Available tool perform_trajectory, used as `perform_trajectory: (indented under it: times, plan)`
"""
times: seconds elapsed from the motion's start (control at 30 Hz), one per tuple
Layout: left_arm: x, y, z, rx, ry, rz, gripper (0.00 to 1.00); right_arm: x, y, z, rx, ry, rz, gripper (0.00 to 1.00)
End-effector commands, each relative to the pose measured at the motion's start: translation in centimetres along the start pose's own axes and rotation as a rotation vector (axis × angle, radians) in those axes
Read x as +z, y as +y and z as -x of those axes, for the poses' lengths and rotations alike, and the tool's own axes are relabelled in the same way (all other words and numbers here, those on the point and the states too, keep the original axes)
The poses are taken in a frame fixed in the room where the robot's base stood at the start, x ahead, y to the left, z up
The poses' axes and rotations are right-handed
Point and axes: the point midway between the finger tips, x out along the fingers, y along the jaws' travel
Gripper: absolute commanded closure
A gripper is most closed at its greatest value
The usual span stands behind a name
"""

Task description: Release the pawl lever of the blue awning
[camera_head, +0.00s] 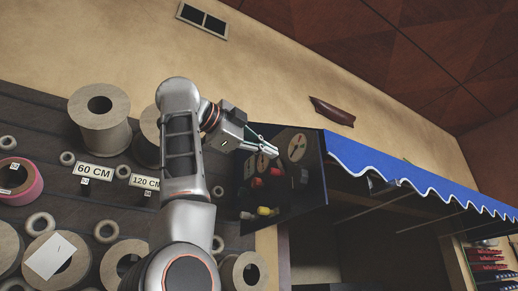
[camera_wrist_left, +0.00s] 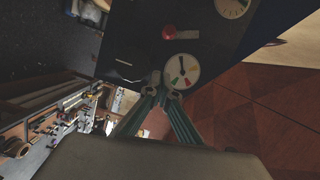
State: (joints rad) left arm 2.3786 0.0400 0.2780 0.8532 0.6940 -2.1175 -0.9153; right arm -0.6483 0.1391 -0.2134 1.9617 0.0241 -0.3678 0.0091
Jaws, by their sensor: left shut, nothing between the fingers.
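The blue awning (camera_head: 400,172) with a white scalloped edge runs out to the right from a dark panel (camera_head: 247,228). The panel carries round white dials (camera_head: 297,147), a red knob (camera_head: 257,182) and a yellow handle (camera_head: 265,211). I cannot tell which part is the pawl lever. My left gripper (camera_head: 270,150) is shut and empty in front of the panel's upper part. In the left wrist view its fingertips (camera_wrist_left: 163,88) meet just below a white dial (camera_wrist_left: 182,71); contact is unclear. A red knob (camera_wrist_left: 169,32) shows above. My right gripper is out of view.
Several canvas rolls (camera_head: 100,116) and rings fill the dark slatted wall at left, with signs reading 60 CM (camera_head: 94,171) and 120 CM (camera_head: 145,182). Shelves with red items (camera_head: 487,262) stand at lower right. The space under the awning looks open.

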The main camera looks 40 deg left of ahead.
Motion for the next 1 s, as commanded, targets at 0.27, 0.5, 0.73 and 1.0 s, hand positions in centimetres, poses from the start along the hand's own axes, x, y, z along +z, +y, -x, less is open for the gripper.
perform_trajectory:
  times: [0.27,0.5,0.73,1.0]
  plan:
    - [0.0,-0.3,-5.5,0.002,-0.001,0.000,1.00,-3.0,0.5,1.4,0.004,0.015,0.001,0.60]
    - [3.1,-0.1,-6.1,-0.001,0.000,0.001,1.00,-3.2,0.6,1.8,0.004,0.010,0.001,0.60]
    - [3.8,0.0,-6.3,0.000,0.001,-0.002,1.00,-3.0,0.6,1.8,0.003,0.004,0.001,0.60]
    - [3.9,0.0,-6.2,-0.001,0.000,-0.002,1.00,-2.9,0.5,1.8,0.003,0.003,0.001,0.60]
